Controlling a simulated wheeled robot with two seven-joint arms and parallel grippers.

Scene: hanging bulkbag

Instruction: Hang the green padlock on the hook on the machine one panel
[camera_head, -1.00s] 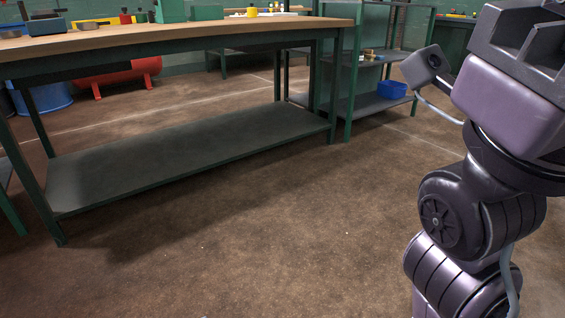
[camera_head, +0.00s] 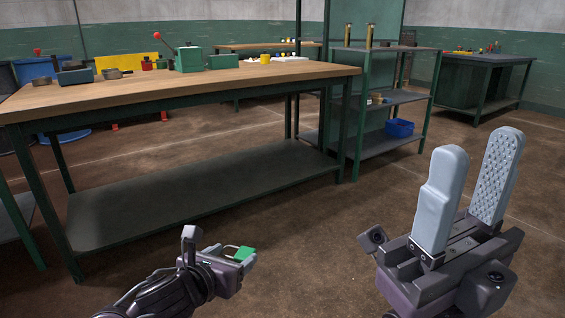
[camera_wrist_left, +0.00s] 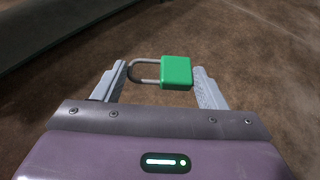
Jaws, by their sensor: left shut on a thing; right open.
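The green padlock (camera_head: 243,254) is held in my left gripper (camera_head: 240,255), low in front of the workbench. In the left wrist view the padlock (camera_wrist_left: 176,72) lies sideways between the fingers of my left gripper (camera_wrist_left: 163,85), its grey shackle pointing left to one finger and its green body against the other. My right gripper (camera_head: 470,190) is open and empty at the right, its two pale fingers pointing up. The machine one panel and its hook cannot be made out in these views.
A wooden-topped workbench (camera_head: 180,90) with a lower shelf (camera_head: 190,195) spans the left. On it stand a green box with a red-knobbed lever (camera_head: 188,58) and small parts. A green shelf rack (camera_head: 395,97) holds a blue bin (camera_head: 399,128). Open brown floor (camera_head: 300,240) lies ahead.

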